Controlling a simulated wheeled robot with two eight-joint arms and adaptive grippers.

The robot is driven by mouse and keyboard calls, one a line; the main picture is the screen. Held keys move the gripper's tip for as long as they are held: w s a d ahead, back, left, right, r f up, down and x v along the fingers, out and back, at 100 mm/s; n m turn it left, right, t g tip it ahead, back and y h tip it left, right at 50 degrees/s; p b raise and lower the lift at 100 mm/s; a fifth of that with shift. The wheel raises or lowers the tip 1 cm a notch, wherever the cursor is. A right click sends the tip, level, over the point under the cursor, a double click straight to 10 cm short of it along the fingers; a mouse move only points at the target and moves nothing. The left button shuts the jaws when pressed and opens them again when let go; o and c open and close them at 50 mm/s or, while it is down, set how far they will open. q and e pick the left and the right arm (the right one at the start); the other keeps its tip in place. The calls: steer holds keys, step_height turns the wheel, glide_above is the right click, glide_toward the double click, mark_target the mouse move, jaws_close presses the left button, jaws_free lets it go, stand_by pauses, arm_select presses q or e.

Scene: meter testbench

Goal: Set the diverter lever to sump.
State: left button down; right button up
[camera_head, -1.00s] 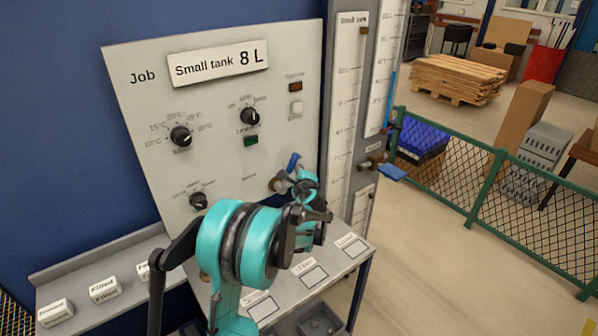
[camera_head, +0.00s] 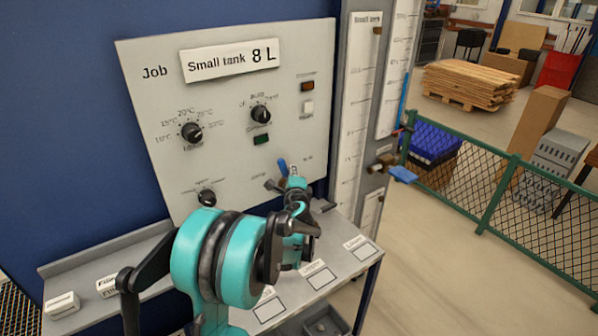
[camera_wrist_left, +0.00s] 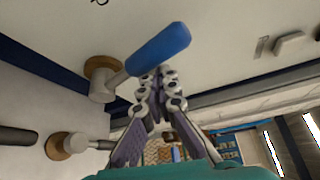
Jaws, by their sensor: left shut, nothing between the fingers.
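The diverter lever (camera_head: 283,167) is a blue-handled lever low on the white panel, leaning up and to the left in the head view. The small labels beside it are too blurred to read. In the left wrist view its blue handle (camera_wrist_left: 158,50) sits on a metal stem and round brass-coloured base. My left gripper (camera_head: 294,184) is shut and empty, just right of and below the handle. In the left wrist view its fingertips (camera_wrist_left: 158,76) lie close under the handle; I cannot tell whether they touch it. My right gripper is not in view.
The panel carries black knobs (camera_head: 261,115) and a "Small tank 8 L" sign (camera_head: 231,60). A second blue-handled valve (camera_head: 402,174) is on the gauge column at right. A grey shelf (camera_head: 345,272) with label cards is below. A green fence (camera_head: 493,190) stands farther right.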

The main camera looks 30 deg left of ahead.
mark_target(285, 174)
arm_select(q)
steer(key=shift+s+a+f, duration=0.15)
steer(key=shift+s+a, duration=0.05)
steer(key=shift+s, duration=0.3)
steer(key=shift+s+a+f, duration=0.1)
steer(key=shift+s+a, duration=0.1)
steer(key=shift+s, duration=0.3)
steer(key=shift+s+f+b, duration=0.15)
steer(key=shift+s+b, duration=0.05)
steer(key=shift+b, duration=0.1)
steer(key=shift+s+a+f, duration=0.1)
steer(key=shift+s+a, duration=0.1)
